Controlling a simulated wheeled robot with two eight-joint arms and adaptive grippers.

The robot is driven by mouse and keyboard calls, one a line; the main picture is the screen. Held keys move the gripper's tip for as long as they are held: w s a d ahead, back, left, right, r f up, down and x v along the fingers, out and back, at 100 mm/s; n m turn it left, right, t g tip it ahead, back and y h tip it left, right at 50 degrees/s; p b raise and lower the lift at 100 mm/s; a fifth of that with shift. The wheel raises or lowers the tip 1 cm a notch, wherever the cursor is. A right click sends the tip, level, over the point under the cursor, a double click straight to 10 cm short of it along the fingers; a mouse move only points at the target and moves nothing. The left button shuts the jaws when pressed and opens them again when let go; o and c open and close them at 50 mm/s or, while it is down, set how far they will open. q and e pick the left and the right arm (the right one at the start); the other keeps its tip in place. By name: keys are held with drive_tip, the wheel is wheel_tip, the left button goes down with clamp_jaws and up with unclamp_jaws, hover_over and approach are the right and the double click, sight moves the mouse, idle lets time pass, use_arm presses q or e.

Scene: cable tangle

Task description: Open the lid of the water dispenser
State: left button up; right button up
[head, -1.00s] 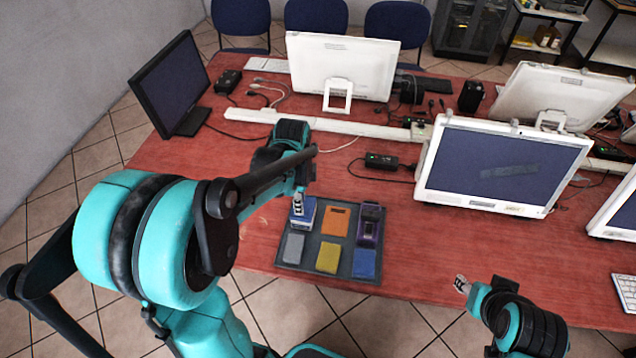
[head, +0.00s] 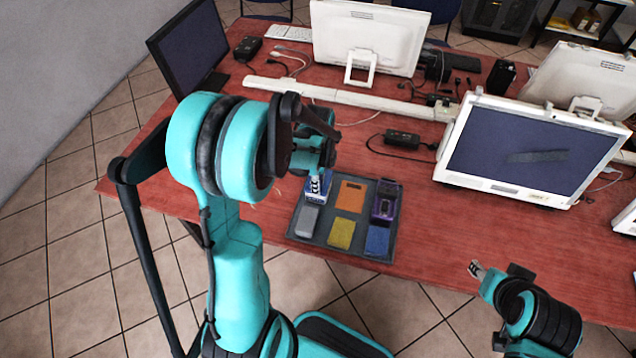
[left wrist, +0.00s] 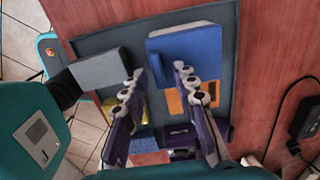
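No water dispenser or lid shows in these frames. A dark grey tray (head: 361,221) lies on the red table with several coloured blocks and boxes on it. My left gripper (head: 318,184) is over the blue-and-white box (head: 313,197) at the tray's far left corner. In the left wrist view my left gripper (left wrist: 158,74) is open, its two fingertips apart near the lower edge of the blue box (left wrist: 188,52). Nothing shows gripped between them. My right gripper (head: 476,268) is off the table's front edge; its finger opening is too small to judge.
Next to the box are an orange block (head: 351,195), a purple device (head: 386,202), a grey block (head: 307,220), a yellow block (head: 342,233) and a blue block (head: 377,240). A monitor (head: 530,160), a black adapter (head: 402,139) and cables stand beyond. The table right of the tray is clear.

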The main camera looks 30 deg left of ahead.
use_arm(q)
clamp_jaws()
